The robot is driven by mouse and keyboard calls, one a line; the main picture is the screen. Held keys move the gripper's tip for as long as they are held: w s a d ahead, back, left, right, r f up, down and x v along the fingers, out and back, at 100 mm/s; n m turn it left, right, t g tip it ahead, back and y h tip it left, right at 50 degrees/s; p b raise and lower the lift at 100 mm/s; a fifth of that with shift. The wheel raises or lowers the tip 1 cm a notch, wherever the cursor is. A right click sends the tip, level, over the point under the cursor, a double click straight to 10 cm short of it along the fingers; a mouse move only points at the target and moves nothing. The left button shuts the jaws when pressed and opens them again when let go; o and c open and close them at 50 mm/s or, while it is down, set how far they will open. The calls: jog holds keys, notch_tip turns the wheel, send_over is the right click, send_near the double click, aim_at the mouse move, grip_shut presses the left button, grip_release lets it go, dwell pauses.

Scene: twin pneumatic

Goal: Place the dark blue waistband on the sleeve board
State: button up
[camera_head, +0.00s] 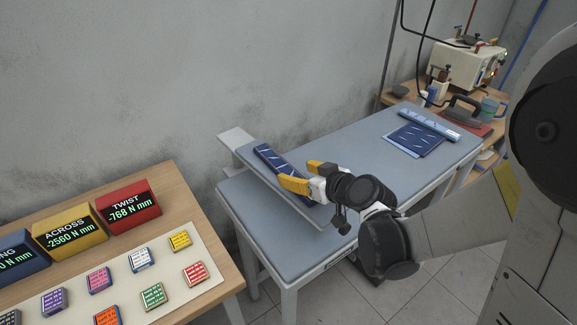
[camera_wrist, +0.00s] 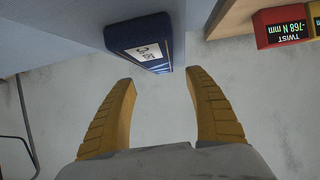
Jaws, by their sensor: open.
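My gripper (camera_head: 297,175), with yellow fingers, is at the waistband's right end. It is open and empty, with the fingers apart in the wrist view (camera_wrist: 160,80). A finger hides part of the waistband in the head view.
The pressing table (camera_head: 352,146) is largely bare. A folded dark blue cloth (camera_head: 416,139) and a pale blue roll (camera_head: 428,126) lie at its far end. An iron (camera_head: 463,108) stands beyond. A wooden desk with readout boxes (camera_head: 128,206) and coloured blocks is at the left.

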jog(key=p+v, duration=0.1)
jog(key=v, duration=0.4)
jog(key=shift+s+r, duration=0.1)
jog(key=shift+s, duration=0.1)
jog(key=shift+s+d+r, duration=0.2)
jog(key=shift+s+d, duration=0.05)
jog(key=s+d+r+m+g+h, duration=0.2)
jog(key=s+d, duration=0.4)
jog(key=s, duration=0.3)
jog(key=s+d+r+m+g+h, duration=0.1)
jog(key=s+d+m+h, duration=0.3)
jog(key=s, duration=0.4)
jog(key=shift+s+d+r+m+g+h, duration=0.35)
jog(key=shift+d+r+h, duration=0.2)
jog(key=shift+d, duration=0.5)
